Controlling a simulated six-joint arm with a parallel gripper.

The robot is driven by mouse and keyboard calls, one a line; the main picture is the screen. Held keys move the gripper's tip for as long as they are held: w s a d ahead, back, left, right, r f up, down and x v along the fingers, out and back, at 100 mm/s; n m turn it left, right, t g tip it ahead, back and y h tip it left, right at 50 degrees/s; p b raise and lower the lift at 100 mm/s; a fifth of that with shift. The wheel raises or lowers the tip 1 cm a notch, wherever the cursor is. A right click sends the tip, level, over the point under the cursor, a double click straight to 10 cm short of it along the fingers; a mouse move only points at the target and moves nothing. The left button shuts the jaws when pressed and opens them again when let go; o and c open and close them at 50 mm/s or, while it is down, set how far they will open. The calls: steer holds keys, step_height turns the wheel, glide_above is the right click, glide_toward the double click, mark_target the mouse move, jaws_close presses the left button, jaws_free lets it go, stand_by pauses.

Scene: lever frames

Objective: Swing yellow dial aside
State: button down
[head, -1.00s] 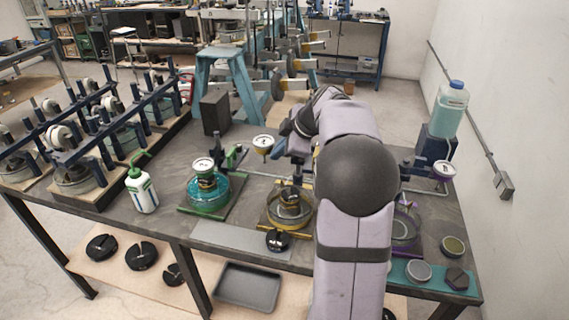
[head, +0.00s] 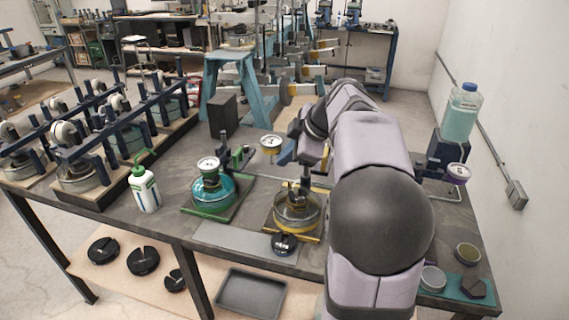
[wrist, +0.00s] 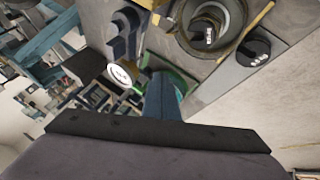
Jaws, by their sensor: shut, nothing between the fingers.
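The yellow dial (head: 271,144) has a round white face with a yellowish rim. It stands out to the left of the yellow-edged station, above the bench. In the wrist view its white face (wrist: 119,75) is left of my gripper (wrist: 161,78). My gripper (head: 284,158) is shut and empty, just right of and slightly below the dial in the head view. Whether it touches the dial cannot be told. The station's glass bowl (head: 297,213) sits below, and my arm covers the right side of the station.
A green station with its own dial (head: 208,164) stands to the left. A white bottle with a green top (head: 146,188) is farther left. A purple dial (head: 459,172) and a blue-capped jug (head: 462,112) are at the right. A black puck (head: 284,244) lies in front.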

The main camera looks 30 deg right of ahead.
steer(key=a+v, duration=0.1)
steer(key=v, duration=0.6)
steer(key=shift+s+r+b, duration=0.25)
steer(key=shift+b, duration=0.2)
